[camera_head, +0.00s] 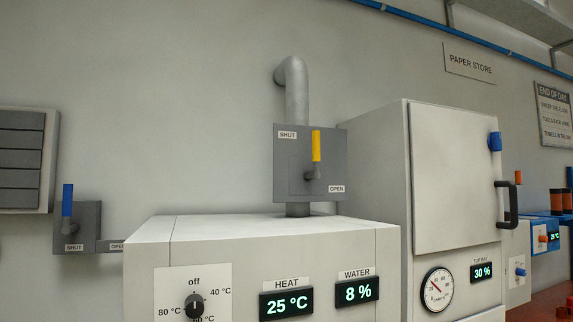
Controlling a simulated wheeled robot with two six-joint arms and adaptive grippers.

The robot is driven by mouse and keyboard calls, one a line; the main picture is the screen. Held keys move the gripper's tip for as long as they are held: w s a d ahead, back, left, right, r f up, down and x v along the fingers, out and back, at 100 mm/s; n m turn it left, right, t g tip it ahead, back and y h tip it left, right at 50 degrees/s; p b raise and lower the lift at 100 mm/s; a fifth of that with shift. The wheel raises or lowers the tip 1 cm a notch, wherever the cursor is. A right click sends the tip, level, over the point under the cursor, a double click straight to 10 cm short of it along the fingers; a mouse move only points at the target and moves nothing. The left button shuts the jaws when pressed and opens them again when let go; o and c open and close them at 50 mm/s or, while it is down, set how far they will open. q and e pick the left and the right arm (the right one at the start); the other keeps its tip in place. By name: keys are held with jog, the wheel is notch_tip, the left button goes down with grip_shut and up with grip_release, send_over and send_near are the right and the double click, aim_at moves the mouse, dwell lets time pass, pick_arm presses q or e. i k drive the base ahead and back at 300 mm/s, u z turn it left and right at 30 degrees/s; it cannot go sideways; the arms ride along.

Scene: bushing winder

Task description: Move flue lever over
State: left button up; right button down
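The flue lever (316,147) has a yellow handle that stands upright on a grey pivot. It is mounted on a grey plate (295,183) across the flue pipe (297,95). The plate has a SHUT label (287,135) at its upper left and an OPEN label (336,189) at its lower right. The handle points up, to the right of the SHUT label and above the OPEN label. Neither of my grippers shows in the head view.
A white cabinet (190,244) with a dial (194,306) and displays reading 25 °C and 8 % stands below the plate. A taller white oven (452,170) with a black handle (507,204) is at the right. A blue lever (67,200) is on the left wall.

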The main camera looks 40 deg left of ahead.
aim_at(315, 174)
jog(key=z, duration=0.55)
jog(key=i, duration=3.1)
jog(key=u, duration=3.2)
